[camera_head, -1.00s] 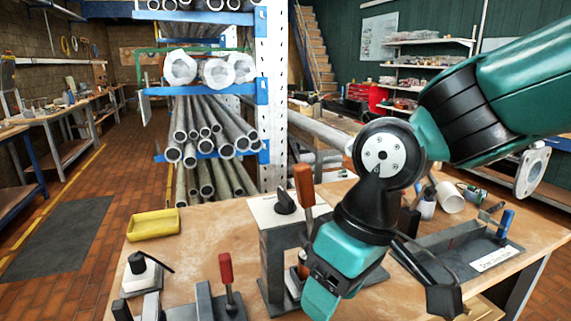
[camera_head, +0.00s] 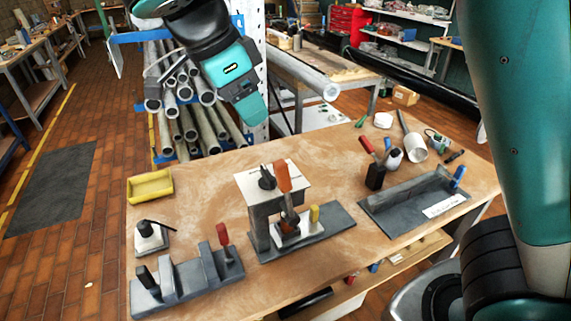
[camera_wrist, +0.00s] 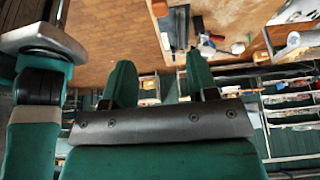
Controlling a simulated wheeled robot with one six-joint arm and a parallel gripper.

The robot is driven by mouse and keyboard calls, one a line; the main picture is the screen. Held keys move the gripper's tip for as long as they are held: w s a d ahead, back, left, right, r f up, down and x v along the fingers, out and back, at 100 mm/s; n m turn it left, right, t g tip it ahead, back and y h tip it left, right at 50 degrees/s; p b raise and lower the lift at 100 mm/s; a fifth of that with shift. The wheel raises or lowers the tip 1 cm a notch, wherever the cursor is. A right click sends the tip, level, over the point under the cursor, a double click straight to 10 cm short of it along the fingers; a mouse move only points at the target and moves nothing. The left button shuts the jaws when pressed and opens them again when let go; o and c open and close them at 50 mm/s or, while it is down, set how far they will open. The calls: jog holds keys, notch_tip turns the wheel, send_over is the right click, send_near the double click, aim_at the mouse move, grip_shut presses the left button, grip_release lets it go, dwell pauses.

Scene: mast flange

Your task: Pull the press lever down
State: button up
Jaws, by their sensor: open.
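The press (camera_head: 262,215) stands on the near middle of the wooden bench, with a pale top plate and a black knob. Its lever appears to be the orange handle (camera_head: 283,177), which stands upright at the front of the top plate. A yellow-tipped piece (camera_head: 314,214) stands on the base beside it. My gripper (camera_head: 252,112) is raised above and behind the press, to the left of the lever, and touches nothing. In the wrist view its two teal fingers (camera_wrist: 161,84) are apart with nothing between them. The press is not clearly seen there.
A grey fixture with a red handle (camera_head: 222,236) and a yellow tray (camera_head: 150,186) are on the left of the bench (camera_head: 210,190). A grey tray (camera_head: 412,203) lies right, with a black holder of red-handled tools (camera_head: 375,176) behind it. A pipe rack (camera_head: 190,110) stands behind.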

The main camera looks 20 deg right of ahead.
aim_at(281, 162)
jog(key=x, duration=1.7)
jog(key=shift+c, duration=0.2)
grip_shut()
